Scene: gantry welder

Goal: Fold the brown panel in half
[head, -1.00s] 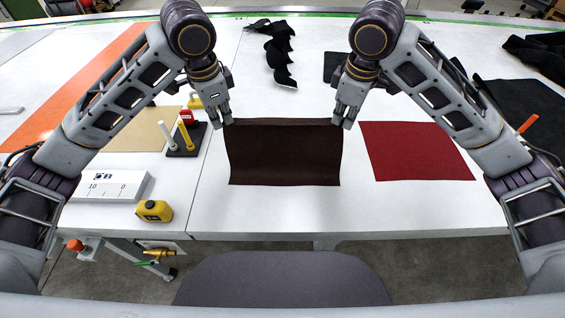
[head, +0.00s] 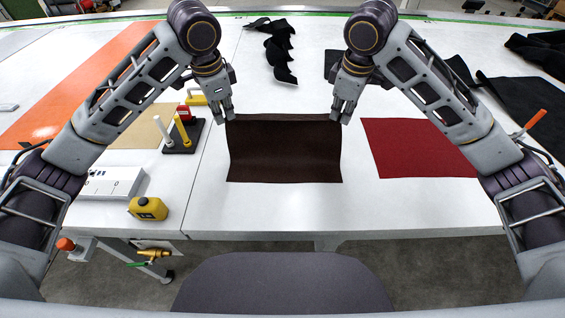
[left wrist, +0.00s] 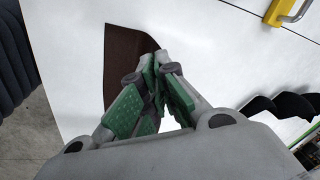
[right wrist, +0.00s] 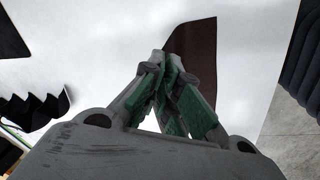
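The brown panel (head: 285,155) lies on the white table in the head view, with its far edge raised between my two grippers. My left gripper (head: 231,121) is at its far left corner, and my right gripper (head: 340,120) is at its far right corner. In the left wrist view the fingers (left wrist: 153,58) are closed together with the panel's corner (left wrist: 125,50) at their tips. In the right wrist view the fingers (right wrist: 166,58) are likewise closed at the other corner of the panel (right wrist: 195,45). The panel's underside is hidden.
A red panel (head: 415,148) lies to the right. A stand with posts (head: 183,138), a yellow container (head: 148,208) and a white box (head: 108,184) are at left. Black scraps (head: 275,50) lie beyond the grippers. The table in front of the panel is clear.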

